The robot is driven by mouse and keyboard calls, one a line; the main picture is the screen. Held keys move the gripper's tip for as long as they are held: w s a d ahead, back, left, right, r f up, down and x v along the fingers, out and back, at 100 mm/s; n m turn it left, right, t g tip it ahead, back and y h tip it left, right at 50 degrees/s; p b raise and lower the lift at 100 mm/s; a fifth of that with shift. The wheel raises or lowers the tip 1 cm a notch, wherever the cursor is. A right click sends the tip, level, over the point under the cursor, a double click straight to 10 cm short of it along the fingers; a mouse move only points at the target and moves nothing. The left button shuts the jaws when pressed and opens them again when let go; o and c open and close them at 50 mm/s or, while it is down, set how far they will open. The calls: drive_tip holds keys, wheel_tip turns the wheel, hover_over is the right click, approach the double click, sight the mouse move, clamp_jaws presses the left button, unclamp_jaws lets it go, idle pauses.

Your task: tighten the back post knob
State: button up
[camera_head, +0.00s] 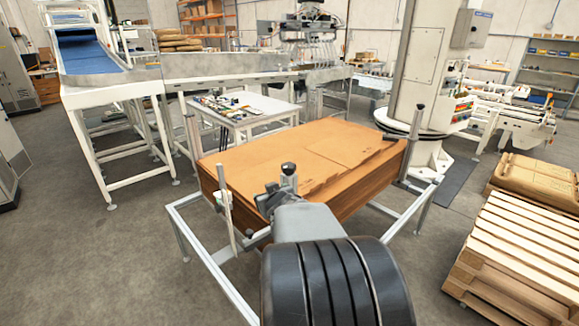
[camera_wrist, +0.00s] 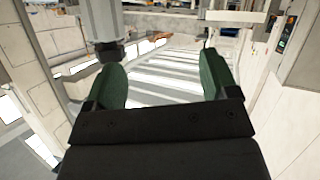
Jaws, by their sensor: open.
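A stack of brown cardboard sheets (camera_head: 300,160) lies on a light metal frame (camera_head: 222,278), with upright grey posts around it. One post (camera_head: 412,140) stands at the stack's right corner and another (camera_head: 192,138) at its far left corner. In the head view my arm hides part of the stack's near side.
A pale column (camera_head: 420,65) stands on a round base just behind the stack. A white table with small parts (camera_head: 245,105) and a conveyor (camera_head: 120,92) are at the back left. Wooden pallets (camera_head: 520,250) stand at the right. The floor at left (camera_head: 90,250) is clear.

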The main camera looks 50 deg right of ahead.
sight(293, 170)
drive_tip(key=s+d+r+n+t+y, duration=0.1)
drive_tip(key=s+d+t+y, duration=0.1)
drive_tip(key=s+d+t, duration=0.65)
drive_tip(key=w+d+g+p, duration=0.1)
drive_tip(key=w, duration=0.3)
drive_tip(key=w+d+g+p, duration=0.1)
drive_tip(key=w+d, duration=0.1)
drive_tip(key=w, duration=0.3)
drive_tip(key=w+d+g+p, duration=0.1)
drive_tip(key=w+d, duration=0.1)
drive_tip(key=w, duration=0.3)
drive_tip(key=shift+r, duration=0.1)
drive_tip(key=shift+c, duration=0.3)
